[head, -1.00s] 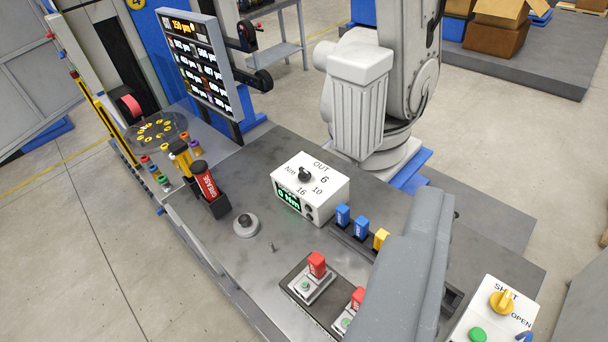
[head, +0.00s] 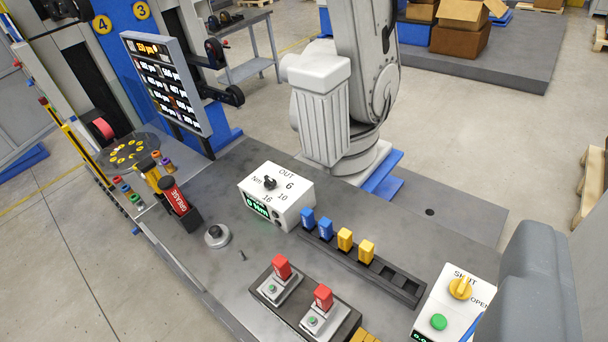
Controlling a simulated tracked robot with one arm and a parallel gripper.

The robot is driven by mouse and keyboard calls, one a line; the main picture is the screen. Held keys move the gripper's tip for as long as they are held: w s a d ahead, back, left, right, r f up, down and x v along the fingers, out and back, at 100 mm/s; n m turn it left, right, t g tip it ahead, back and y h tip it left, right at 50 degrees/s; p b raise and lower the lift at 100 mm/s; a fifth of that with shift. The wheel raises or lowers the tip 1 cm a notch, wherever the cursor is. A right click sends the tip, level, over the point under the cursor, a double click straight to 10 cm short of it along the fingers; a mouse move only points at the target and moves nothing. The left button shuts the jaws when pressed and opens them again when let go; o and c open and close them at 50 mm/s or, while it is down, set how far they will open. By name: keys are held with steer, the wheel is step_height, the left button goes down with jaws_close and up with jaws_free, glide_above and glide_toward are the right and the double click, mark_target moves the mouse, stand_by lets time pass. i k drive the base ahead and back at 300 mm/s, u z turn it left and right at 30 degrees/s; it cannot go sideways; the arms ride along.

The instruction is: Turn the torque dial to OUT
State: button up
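The torque dial is a small black knob (head: 270,183) on top of a white box (head: 291,207), left of the picture's middle. OUT, 6, 10 and 16 are printed around the knob, with Nm to its left. The knob is too small to tell which mark it points at. A green display (head: 257,205) on the box's front seems to read 0 Nm. A grey part of my arm fills the lower right, well apart from the dial. My gripper's fingers are not in view.
Blue and yellow blocks stand in a black rack (head: 392,280) right of the box. Red-topped fixtures sit on a dark tray (head: 262,281) in front. A grease tube (head: 174,196) and round grey button (head: 216,236) are left. A SHUT/OPEN panel (head: 450,302) is lower right.

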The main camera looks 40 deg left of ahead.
mark_target(269, 184)
steer(key=z, duration=2.6)
steer(key=k, duration=2.05)
steer(key=u, duration=1.85)
steer(key=i, duration=0.9)
steer(key=u, duration=0.1)
